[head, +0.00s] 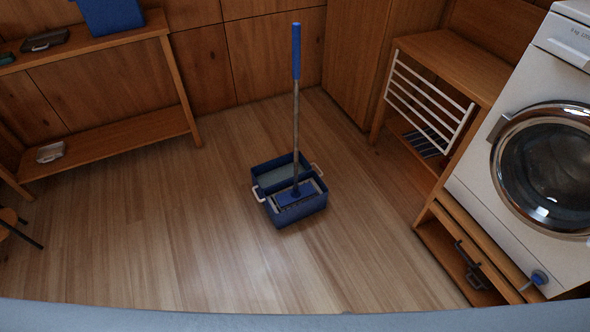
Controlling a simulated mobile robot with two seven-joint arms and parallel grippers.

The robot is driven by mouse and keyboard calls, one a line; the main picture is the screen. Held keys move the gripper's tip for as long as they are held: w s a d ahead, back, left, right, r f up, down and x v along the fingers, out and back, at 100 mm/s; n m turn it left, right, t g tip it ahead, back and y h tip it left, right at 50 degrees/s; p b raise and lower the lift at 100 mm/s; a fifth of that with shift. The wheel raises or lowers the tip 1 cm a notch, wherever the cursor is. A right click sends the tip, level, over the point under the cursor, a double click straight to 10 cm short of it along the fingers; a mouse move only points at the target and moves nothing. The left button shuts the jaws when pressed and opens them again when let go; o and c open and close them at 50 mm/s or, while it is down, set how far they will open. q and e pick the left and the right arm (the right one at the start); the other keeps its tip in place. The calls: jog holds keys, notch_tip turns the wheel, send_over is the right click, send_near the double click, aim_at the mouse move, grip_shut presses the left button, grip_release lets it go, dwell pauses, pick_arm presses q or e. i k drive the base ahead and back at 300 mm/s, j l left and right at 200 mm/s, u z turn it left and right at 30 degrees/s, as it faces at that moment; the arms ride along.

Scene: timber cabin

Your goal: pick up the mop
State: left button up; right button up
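The mop (296,115) stands nearly upright in a blue bucket (299,214) on the wooden floor. Its upper handle is a blue grip and the lower shaft is grey. Its blue head rests in the front part of the bucket, partly hidden by the rim. The bucket has two pale handles, one at its left and one at its right. Neither of my grippers shows in the head view.
A wooden shelf bench (105,44) with a blue bin (110,14) stands at the left. At the right are a wooden cabinet with a white rack (429,97) and a white washing machine (546,140). The floor (170,235) around the bucket is clear.

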aim_at(290, 197)
jog(key=u, duration=0.5)
jog(key=i+l+u, duration=0.15)
jog(key=l+u, duration=0.2)
jog(key=u, duration=0.15)
jog(key=i+l+u, duration=0.1)
jog(key=l+u, duration=0.7)
jog(key=l, duration=1.7)
jog(key=i+u, duration=0.05)
jog(key=i, duration=0.05)
